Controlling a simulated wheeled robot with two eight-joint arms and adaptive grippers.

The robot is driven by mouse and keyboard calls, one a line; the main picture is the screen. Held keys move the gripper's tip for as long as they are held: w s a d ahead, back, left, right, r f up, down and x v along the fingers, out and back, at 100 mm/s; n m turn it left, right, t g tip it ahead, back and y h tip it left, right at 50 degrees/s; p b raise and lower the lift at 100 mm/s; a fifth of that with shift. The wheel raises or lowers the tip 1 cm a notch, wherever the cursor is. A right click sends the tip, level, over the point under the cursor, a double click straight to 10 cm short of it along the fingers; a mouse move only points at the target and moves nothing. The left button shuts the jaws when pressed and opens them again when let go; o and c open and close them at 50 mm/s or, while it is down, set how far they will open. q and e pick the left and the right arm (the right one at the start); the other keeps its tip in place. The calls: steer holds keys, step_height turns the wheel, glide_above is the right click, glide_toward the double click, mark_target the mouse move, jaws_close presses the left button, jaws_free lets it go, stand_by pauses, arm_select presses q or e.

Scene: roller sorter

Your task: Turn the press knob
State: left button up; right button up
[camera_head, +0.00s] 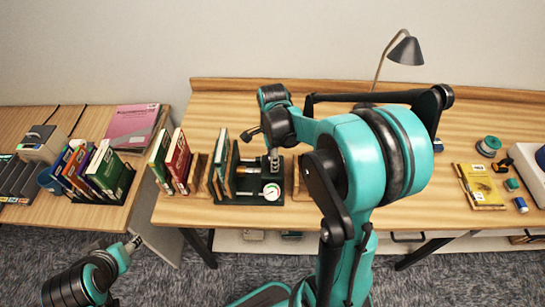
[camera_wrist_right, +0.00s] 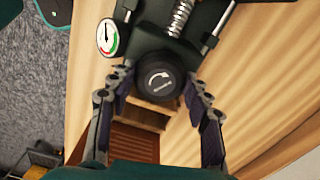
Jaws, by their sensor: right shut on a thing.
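The press (camera_head: 249,199) is a dark base on the table with a round white gauge (camera_head: 271,191), just left of my right arm. In the right wrist view the press body (camera_wrist_right: 180,52) shows with the gauge (camera_wrist_right: 108,37) and a metal spring (camera_wrist_right: 181,15). The round black press knob (camera_wrist_right: 160,80) carries a white curved arrow. My right gripper (camera_wrist_right: 160,86) has its fingers on opposite sides of the knob and is shut on it. My left gripper (camera_head: 133,243) is at lower left, away from the press; its jaws are too small to read.
Books (camera_head: 172,160) stand left of the press, and more (camera_head: 97,171) are on the left side table. A grey lamp (camera_head: 406,50) stands at the back. A yellow book (camera_head: 478,186) and small items lie at right. My right arm crosses the table's middle.

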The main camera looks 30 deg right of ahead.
steer(key=m, duration=0.4)
steer(key=shift+m, duration=0.3)
steer(key=m, duration=0.4)
steer(key=shift+m, duration=0.4)
steer(key=o, duration=1.2)
steer(key=shift+c, duration=0.2)
step_height(320, 180, up, 12)
